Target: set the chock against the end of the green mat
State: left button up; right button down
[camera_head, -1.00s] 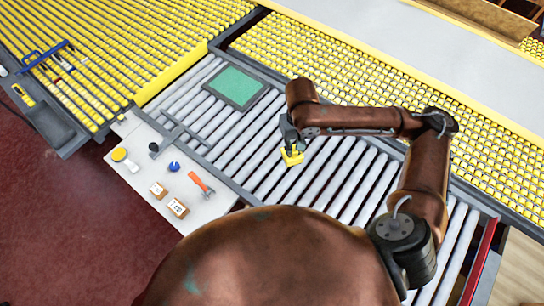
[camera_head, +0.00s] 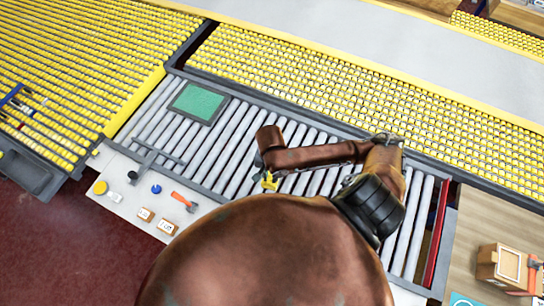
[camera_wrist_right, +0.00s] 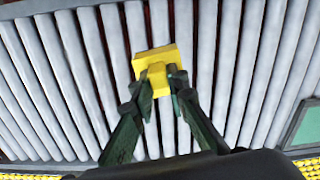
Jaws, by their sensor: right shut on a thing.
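The yellow chock (camera_wrist_right: 154,66) is between the fingertips of my right gripper (camera_wrist_right: 160,98) in the right wrist view, over the grey rollers. My right gripper is shut on it. In the head view the chock (camera_head: 270,181) shows small below the end of my right arm, partly hidden. Whether it touches the rollers I cannot tell. The green mat (camera_head: 198,102) lies in a dark frame on the rollers, left of the chock and apart from it. The mat's corner also shows at the right edge of the right wrist view (camera_wrist_right: 308,127). My left gripper is not in view.
Grey rollers (camera_head: 226,150) lie bare between mat and chock. A dark T-shaped bar (camera_head: 150,157) crosses their near left side. Yellow roller beds (camera_head: 330,95) lie behind.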

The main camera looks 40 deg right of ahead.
jog(key=shift+s+d+r+m+p, duration=0.1)
jog(key=shift+s+d+m+p, duration=0.15)
jog(key=shift+s+m, duration=0.25)
jog(key=shift+s+d+r+m+p, duration=0.15)
jog(key=shift+s+m+p, duration=0.15)
jog(key=shift+s, duration=0.3)
jog(key=shift+s+d+f, duration=0.1)
jog(key=shift+s+f, duration=0.1)
jog(key=shift+w+d+f+m+b, duration=0.1)
jog(key=shift+d+f+m+b, duration=0.15)
jog(key=shift+d+m+b, duration=0.1)
jog(key=w+d+f+b, duration=0.2)
jog(key=d+f, duration=0.2)
jog(key=w+d+f+b, duration=0.2)
jog(key=d+f+b, duration=0.1)
jog(key=f, duration=0.1)
jog(key=w+d+f+b, duration=0.2)
jog(key=d+f, duration=0.2)
jog(key=shift+w+d+f, duration=0.25)
jog(key=shift+d, duration=0.05)
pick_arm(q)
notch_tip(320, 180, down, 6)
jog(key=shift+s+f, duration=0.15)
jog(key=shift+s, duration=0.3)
pick_arm(e)
jog(key=shift+f, duration=0.1)
